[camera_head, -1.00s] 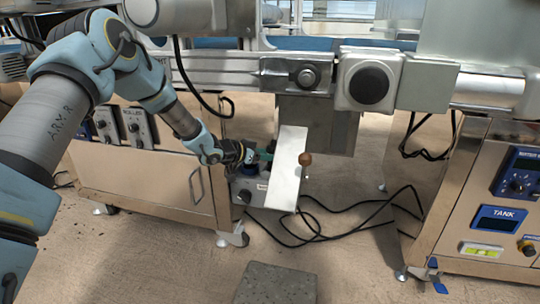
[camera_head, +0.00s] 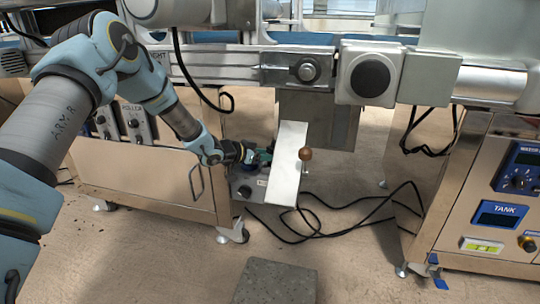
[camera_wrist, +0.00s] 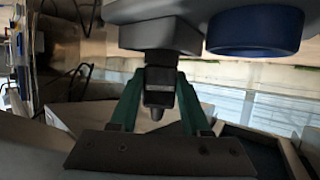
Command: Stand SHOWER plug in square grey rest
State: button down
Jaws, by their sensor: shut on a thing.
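My gripper (camera_wrist: 158,100) has green fingers shut on a dark plug (camera_wrist: 158,82). The plug's narrow end points toward the wrist. Its other end meets a square grey block (camera_wrist: 160,36), which looks like the square grey rest; I cannot tell whether the plug sits in it or only overlaps it. A blue round ring (camera_wrist: 255,32) is beside the block at right. In the head view my gripper (camera_head: 264,157) is just left of a white sloping panel (camera_head: 289,165), and the plug is too small to make out. No SHOWER label is readable.
A brown ball knob (camera_head: 305,154) is at the panel's right edge. A grey control box (camera_head: 250,187) is below my gripper. Black cables (camera_head: 320,230) lie on the floor.

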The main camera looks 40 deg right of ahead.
jog(key=shift+f, duration=0.6)
dwell(1.1)
jog(key=shift+c, duration=1.4)
grip_release()
jog(key=shift+a+r, duration=0.1)
